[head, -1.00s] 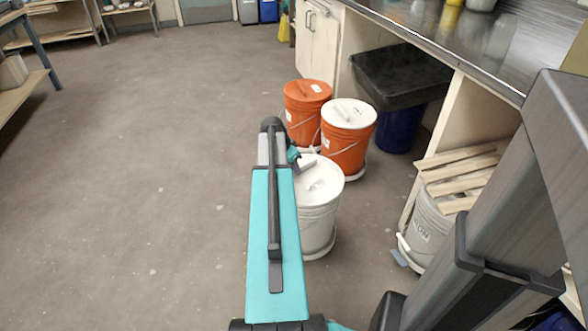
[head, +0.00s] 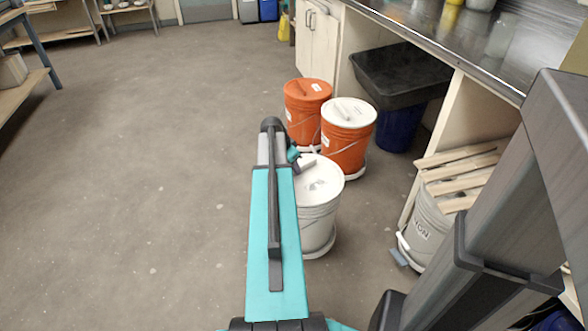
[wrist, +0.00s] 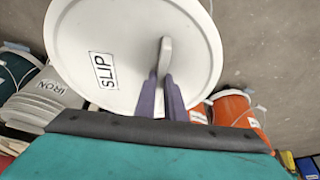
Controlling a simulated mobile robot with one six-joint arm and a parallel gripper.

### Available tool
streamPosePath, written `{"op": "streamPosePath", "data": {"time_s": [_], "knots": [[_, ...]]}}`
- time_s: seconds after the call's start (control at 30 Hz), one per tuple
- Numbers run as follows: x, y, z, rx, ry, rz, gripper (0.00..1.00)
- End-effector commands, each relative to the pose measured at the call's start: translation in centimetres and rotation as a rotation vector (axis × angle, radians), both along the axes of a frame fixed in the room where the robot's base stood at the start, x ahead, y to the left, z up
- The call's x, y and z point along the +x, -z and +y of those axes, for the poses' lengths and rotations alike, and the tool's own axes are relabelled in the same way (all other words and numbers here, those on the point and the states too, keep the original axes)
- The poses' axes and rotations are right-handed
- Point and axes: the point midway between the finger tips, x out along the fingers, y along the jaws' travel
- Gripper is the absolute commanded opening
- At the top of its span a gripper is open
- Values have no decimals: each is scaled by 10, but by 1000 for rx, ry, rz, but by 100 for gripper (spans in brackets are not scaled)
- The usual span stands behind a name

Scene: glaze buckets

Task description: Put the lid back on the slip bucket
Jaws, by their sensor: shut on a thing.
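The round white lid (wrist: 125,40) marked SLIP fills much of the wrist view. Its upright handle (wrist: 166,55) is between the purple fingers of my gripper (wrist: 163,85), which is shut on it. In the head view, my gripper (head: 304,162) is at the upper left of the white bucket (head: 317,225), partly hidden behind my teal arm. The pale round top (head: 322,178) of that bucket shows at rim height. I cannot tell whether the lid is seated or just above the rim. The arm hides the bucket's left side.
Two orange buckets (head: 348,150) (head: 305,105) with lids stand just behind the white bucket. A grey-white bucket (head: 430,228) with wooden slats on it is at right, by the counter (head: 480,50). Floor (head: 150,200) at left is clear.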

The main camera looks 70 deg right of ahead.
Motion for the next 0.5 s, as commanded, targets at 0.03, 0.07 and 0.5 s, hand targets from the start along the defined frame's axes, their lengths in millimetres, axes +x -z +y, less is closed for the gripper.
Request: {"op": "streamPosePath", "data": {"time_s": [0.03, 0.07, 0.5], "knots": [[0, 0, 0, -1, 0, 0, 0], [0, 0, 0, -1, 0, 0, 0], [0, 0, 0, 0, 0, 0, 32]]}}
